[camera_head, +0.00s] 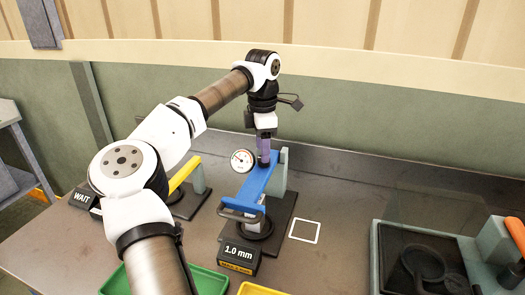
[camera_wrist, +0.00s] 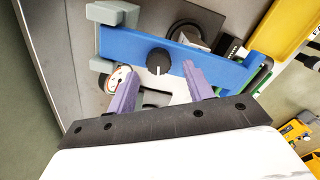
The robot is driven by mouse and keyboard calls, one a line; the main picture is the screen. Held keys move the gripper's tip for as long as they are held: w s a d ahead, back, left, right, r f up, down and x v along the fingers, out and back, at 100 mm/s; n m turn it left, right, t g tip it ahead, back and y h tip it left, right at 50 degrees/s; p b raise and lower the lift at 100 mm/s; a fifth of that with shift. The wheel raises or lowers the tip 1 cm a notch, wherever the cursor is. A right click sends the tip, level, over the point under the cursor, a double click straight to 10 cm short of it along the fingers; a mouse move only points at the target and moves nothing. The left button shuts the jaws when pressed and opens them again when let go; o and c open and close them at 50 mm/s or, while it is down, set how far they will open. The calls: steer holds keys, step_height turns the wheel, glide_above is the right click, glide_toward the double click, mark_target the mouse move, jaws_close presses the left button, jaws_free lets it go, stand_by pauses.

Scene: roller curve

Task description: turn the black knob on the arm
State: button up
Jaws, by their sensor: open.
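The black knob (camera_wrist: 159,61) shows in the wrist view on a blue arm (camera_wrist: 222,68), with a white pointer mark on it. In the head view the blue arm (camera_head: 248,193) slopes over a dark base, and the knob is hidden behind my gripper. My gripper (camera_wrist: 158,80) is open, its two purple fingers on either side of the knob in the picture. I cannot tell whether they touch it. In the head view my gripper (camera_head: 264,160) points down above the upper end of the blue arm. A round dial gauge (camera_head: 242,160) is beside the arm.
A "1.0 mm" sign (camera_head: 239,253) stands in front of the fixture. A second fixture with a yellow arm (camera_head: 184,174) and a "WAIT" sign (camera_head: 82,198) is at left. A white square outline (camera_head: 304,231) marks bare table. A dark-topped machine (camera_head: 425,262) is at right.

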steer(key=shift+f, duration=1.25)
steer(key=c, duration=1)
